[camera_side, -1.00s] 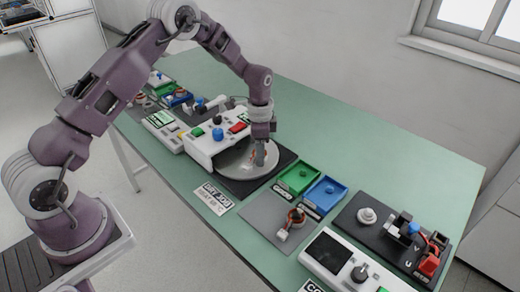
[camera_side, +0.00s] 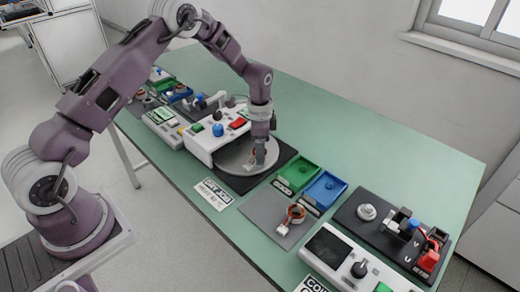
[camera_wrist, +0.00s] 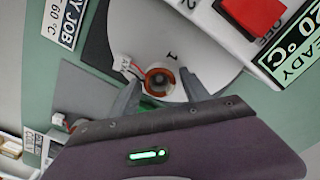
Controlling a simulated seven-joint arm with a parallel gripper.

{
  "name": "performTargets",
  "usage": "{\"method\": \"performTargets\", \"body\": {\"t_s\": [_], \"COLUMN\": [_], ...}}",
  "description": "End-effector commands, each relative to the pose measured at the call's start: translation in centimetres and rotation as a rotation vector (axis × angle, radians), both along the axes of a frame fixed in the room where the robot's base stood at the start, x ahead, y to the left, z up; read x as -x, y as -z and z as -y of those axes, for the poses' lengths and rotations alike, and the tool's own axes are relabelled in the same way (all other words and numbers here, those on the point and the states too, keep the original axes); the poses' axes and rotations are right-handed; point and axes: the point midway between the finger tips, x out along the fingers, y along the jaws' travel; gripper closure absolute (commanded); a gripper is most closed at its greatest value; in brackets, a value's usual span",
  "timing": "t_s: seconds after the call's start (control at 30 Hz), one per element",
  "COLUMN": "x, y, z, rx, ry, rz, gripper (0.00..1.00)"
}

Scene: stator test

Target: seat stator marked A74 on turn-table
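A stator (camera_wrist: 160,80), a copper-coloured ring with a dark centre and a white tagged connector, lies on the grey turn-table disc (camera_wrist: 207,55) near a printed 1. The tag's lettering is too small to read surely. In the side view the stator (camera_side: 251,158) is partly hidden by my fingers. My gripper (camera_wrist: 160,94) is open, its fingers on either side of the stator with gaps to the ring. It also shows low over the turn-table (camera_side: 233,165) in the side view. A second stator (camera_side: 296,213) lies on a grey mat (camera_side: 263,214).
A white control box (camera_side: 205,145) with a blue knob and red and green buttons overhangs the turn-table's back-left side. Green (camera_side: 298,172) and blue (camera_side: 325,190) trays stand to the right. A black test fixture (camera_side: 375,238) and a white meter box (camera_side: 325,250) are further right.

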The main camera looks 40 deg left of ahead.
Motion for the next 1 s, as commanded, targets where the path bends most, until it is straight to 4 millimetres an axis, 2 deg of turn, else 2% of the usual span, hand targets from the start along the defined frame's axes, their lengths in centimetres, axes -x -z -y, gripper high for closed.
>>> {"method": "performTargets", "body": {"t_s": [0.37, 0.6, 0.7, 1.0], "x": [0.0, -0.1, -0.1, 0.0], "y": [-0.3, -5.0, -6.4, -7.1], "z": [0.0, 0.0, 0.0, 0.0], "rx": [-0.001, 0.0, 0.0, 0.0], "ry": [0.0, 0.0, 0.0, 0.0], "rz": [0.001, 0.004, 0.003, 0.0], "gripper": [0.32, 0.32, 0.32, 0.32]}}
